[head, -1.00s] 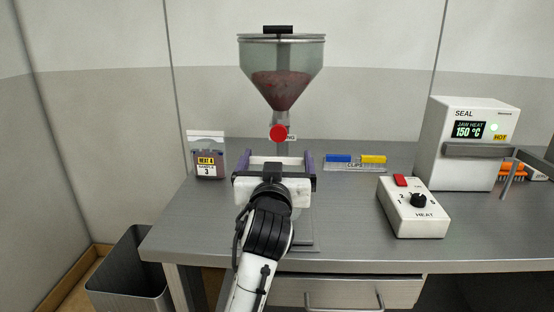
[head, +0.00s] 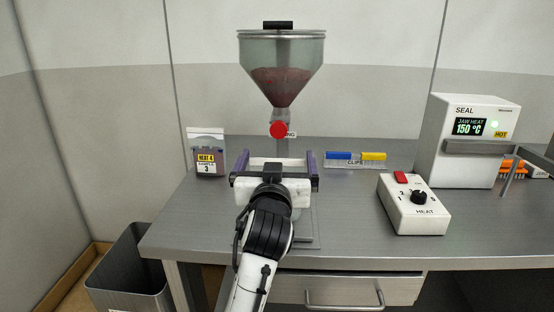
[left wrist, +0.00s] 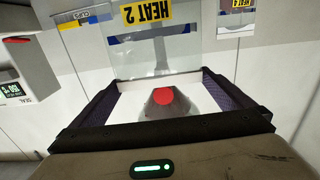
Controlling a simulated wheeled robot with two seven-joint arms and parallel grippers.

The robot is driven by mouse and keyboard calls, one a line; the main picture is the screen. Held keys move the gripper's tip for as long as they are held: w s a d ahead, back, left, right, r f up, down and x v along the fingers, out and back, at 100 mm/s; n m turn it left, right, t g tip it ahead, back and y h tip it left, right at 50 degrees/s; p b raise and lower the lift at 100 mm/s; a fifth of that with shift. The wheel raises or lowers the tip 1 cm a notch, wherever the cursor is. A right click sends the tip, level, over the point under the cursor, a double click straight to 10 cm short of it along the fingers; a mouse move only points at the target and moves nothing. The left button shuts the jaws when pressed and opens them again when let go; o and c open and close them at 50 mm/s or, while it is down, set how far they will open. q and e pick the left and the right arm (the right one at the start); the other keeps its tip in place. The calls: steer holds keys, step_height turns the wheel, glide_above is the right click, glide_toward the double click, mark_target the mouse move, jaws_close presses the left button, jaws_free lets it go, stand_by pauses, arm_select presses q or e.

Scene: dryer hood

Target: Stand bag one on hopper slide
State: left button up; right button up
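My left gripper (head: 277,160) is below the hopper's red knob (head: 278,130), its two purple-padded fingers spread wide. In the left wrist view a clear bag with a yellow HEAT 2 label (left wrist: 146,12) shows upside down beyond the fingertips. Its edge spans nearly the gap between them, and I see no firm grip. The red knob also shows between the fingers there (left wrist: 163,97). In the head view the gripper hides most of the bag and whatever is under it. A grey plate (head: 306,236) shows partly beside my wrist. My right gripper is out of view.
The hopper (head: 282,60) holds reddish material. A HEAT 4 bag marked 3 (head: 209,160) stands at left. A clips tray (head: 352,167), heat control box (head: 415,210) and hot sealer (head: 465,130) are at right. A bin (head: 130,275) stands beside the bench.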

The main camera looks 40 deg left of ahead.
arm_select(q)
step_height(320, 180, up, 10)
steer(key=shift+p, duration=0.6)
